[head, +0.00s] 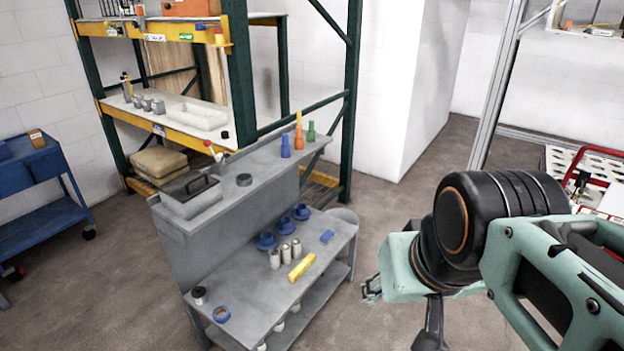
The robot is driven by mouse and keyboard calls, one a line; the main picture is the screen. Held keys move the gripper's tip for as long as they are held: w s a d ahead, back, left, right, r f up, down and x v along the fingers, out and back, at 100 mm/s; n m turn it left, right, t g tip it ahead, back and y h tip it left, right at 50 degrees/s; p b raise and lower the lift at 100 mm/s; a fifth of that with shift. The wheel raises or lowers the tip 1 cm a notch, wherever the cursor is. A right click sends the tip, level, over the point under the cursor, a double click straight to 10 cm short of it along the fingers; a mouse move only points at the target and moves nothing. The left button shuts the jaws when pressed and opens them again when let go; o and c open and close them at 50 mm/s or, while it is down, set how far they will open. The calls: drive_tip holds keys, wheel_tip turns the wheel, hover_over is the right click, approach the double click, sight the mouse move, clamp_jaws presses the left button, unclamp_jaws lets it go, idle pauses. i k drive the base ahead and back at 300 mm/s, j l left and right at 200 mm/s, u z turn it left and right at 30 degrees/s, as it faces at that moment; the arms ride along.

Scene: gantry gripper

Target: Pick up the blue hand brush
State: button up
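A small blue object (327,236) lies near the right end of the grey workbench's lower top. It may be the blue hand brush, but it is too small to make out bristles or a handle. My arm comes in from the right, and my gripper (432,328) is partly seen at its lower end, near the bottom edge. It is right of the bench and apart from the blue object, with floor behind it. Its fingertips are not clear, so I cannot tell whether it is open.
A rack stands behind. A blue cart (40,205) is left.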

sight(325, 239)
drive_tip(key=u, duration=0.5)
drive_tip(key=i+l+u, duration=0.15)
drive_tip(key=u, duration=0.3)
drive_tip(key=i+l+u, duration=0.15)
drive_tip(key=l+u, duration=0.15)
drive_tip(key=u, duration=0.15)
drive_tip(key=i+l+u, duration=0.2)
drive_tip(key=l, duration=0.15)
drive_tip(key=l+u, duration=0.25)
drive_tip(key=i+l+u, duration=0.2)
drive_tip(key=l, duration=0.6)
drive_tip(key=l+u, duration=0.2)
drive_tip(key=l, duration=2.2)
